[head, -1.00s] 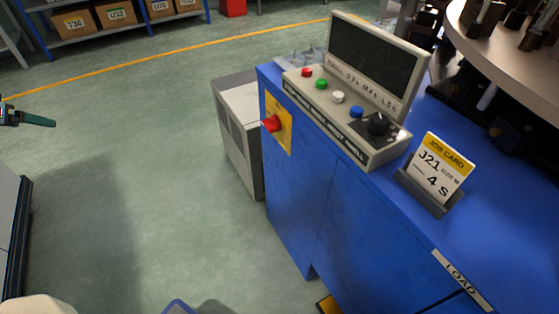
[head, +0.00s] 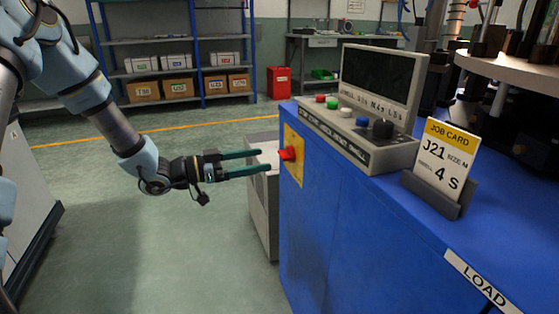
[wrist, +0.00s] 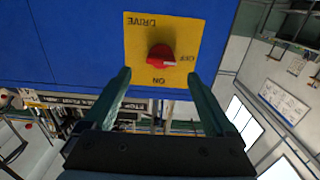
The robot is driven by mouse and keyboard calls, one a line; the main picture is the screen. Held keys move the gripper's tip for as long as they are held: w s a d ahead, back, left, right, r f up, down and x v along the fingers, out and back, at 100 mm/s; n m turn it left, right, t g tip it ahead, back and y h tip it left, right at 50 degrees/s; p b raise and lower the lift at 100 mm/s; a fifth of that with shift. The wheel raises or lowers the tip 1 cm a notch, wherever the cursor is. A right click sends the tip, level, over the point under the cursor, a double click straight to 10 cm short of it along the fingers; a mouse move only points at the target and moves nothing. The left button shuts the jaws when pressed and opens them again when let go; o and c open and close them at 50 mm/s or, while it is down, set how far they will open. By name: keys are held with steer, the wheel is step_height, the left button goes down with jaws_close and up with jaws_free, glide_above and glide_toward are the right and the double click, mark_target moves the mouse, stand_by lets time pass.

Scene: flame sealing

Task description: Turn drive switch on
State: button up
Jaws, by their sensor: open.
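The drive switch is a red rotary knob (head: 287,154) on a yellow plate (head: 293,168) on the side of the blue cabinet.
A control panel (head: 360,140) with buttons, a black knob and a dark screen stands on the blue cabinet (head: 340,215). A job card (head: 444,160) stands in a holder at right. A grey box unit (head: 262,205) is behind the cabinet's side.

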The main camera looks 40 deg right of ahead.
mark_target(280, 157)
steer(key=x, duration=0.6)
steer(key=c, duration=1.4)
